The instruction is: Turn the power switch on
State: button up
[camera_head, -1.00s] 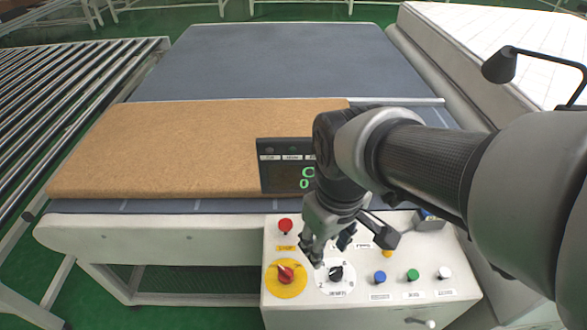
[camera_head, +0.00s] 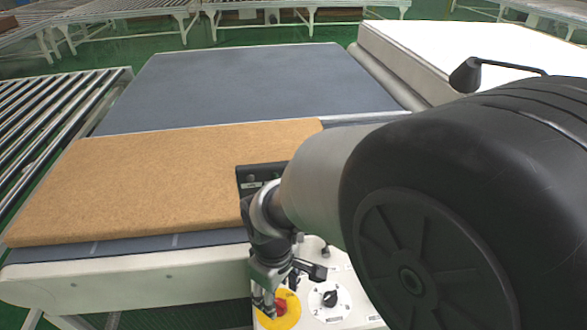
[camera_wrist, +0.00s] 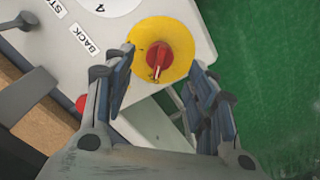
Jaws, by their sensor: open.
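The power switch (camera_wrist: 158,60) is a red rotary knob on a round yellow plate (camera_wrist: 176,28) at a corner of the white control panel (camera_wrist: 40,38). In the wrist view its pointer mark faces down toward my gripper. In the head view the yellow plate (camera_head: 291,317) is partly hidden behind my gripper (camera_head: 270,301). In the wrist view my gripper (camera_wrist: 162,68) is open and empty, with one finger on each side of the knob's line. I cannot tell whether the fingers touch the knob.
A black dial (camera_head: 330,298) on a white plate sits right of the yellow plate. A red button (camera_wrist: 82,102) is partly hidden by a finger. A brown mattress slab (camera_head: 150,180) lies on the grey conveyor (camera_head: 250,85). My arm covers the panel's right part.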

aim_at(278, 302)
notch_tip(278, 302, down, 5)
jog(key=shift+f+b, duration=0.2)
jog(key=shift+b, duration=0.55)
jog(key=shift+c, duration=0.4)
jog(key=c, duration=1)
